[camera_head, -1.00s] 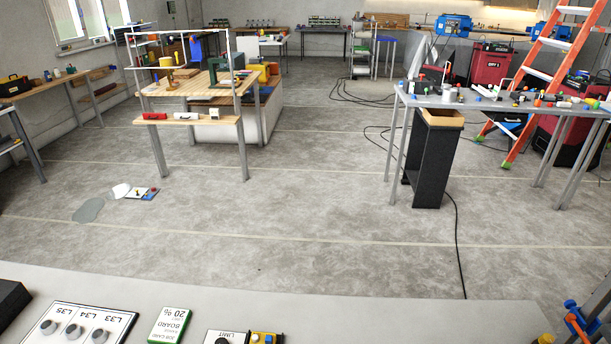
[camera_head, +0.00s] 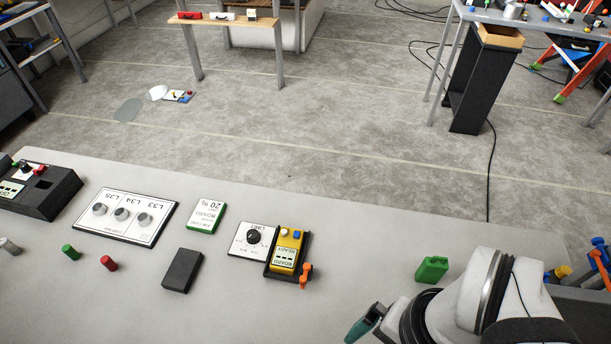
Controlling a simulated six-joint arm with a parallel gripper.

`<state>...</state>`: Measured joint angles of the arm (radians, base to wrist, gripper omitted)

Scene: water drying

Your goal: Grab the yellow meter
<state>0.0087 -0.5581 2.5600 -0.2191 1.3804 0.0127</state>
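The yellow meter (camera_head: 287,250) sits in a black holder (camera_head: 306,241) on the grey table, at the middle of the view. It has a white label with a dark display, and white and blue buttons on top. An orange clip-like piece (camera_head: 305,276) is at the holder's right front. My white arm enters at the lower right. The end of my gripper (camera_head: 366,322) shows as a dark teal tip, right of and nearer than the meter and apart from it. Its fingers are mostly hidden or cut off, so I cannot tell its opening.
A LIMIT dial panel (camera_head: 252,239) stands directly left of the meter. Further left are a green-and-white card box (camera_head: 206,216), a black block (camera_head: 183,270) and a three-knob panel (camera_head: 125,216). Table between meter and canister is clear.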

